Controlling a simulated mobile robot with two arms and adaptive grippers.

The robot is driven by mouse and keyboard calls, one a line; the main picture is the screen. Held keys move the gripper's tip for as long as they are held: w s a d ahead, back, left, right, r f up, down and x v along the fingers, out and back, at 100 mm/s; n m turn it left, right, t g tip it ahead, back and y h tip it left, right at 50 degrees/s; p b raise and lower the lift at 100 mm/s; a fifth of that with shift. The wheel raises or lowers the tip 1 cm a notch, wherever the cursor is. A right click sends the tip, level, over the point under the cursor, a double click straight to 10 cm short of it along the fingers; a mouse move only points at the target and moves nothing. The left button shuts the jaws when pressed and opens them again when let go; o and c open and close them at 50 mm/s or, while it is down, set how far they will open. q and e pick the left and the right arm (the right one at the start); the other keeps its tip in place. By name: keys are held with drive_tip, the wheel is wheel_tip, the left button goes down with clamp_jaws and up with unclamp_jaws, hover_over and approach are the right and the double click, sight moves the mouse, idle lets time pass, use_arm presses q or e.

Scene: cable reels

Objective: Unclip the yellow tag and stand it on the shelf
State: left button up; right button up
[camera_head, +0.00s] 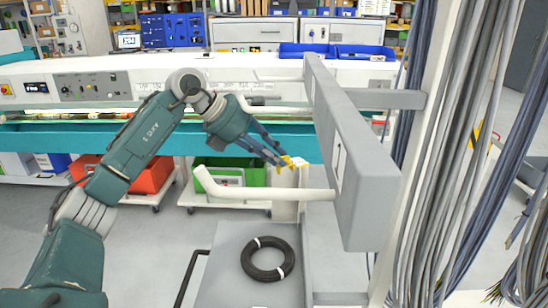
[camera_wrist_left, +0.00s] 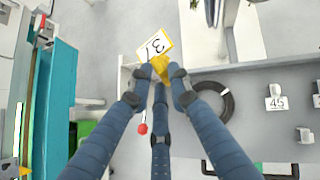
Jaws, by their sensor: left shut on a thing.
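The yellow tag (camera_head: 296,161) has a white face. In the left wrist view the tag (camera_wrist_left: 153,45) shows the number 31, tilted and upside down. My left gripper (camera_head: 283,160) is shut on the tag's yellow clip part (camera_wrist_left: 159,68), with its blue fingers (camera_wrist_left: 158,82) closed around it. In the head view the tag is above the white peg (camera_head: 265,192) that sticks out from the grey upright panel (camera_head: 355,150). I cannot tell whether it touches anything besides my fingers. A grey shelf surface (camera_head: 225,250) lies below. My right gripper is out of view.
A black cable coil (camera_head: 267,260) lies on the grey surface. The left wrist view shows white tags, one marked 45 (camera_wrist_left: 276,103), standing to the right. Hanging cables (camera_head: 460,150) fill the right side. A teal-fronted bench (camera_head: 60,138) runs behind, with red (camera_head: 150,176) and green bins (camera_head: 235,172) under it.

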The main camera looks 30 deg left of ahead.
use_arm(q)
clamp_jaws()
drive_tip(key=shift+r, duration=0.15)
wheel_tip(320, 180, up, 3)
drive_tip(key=p, duration=0.3)
drive_tip(key=shift+f, duration=0.2)
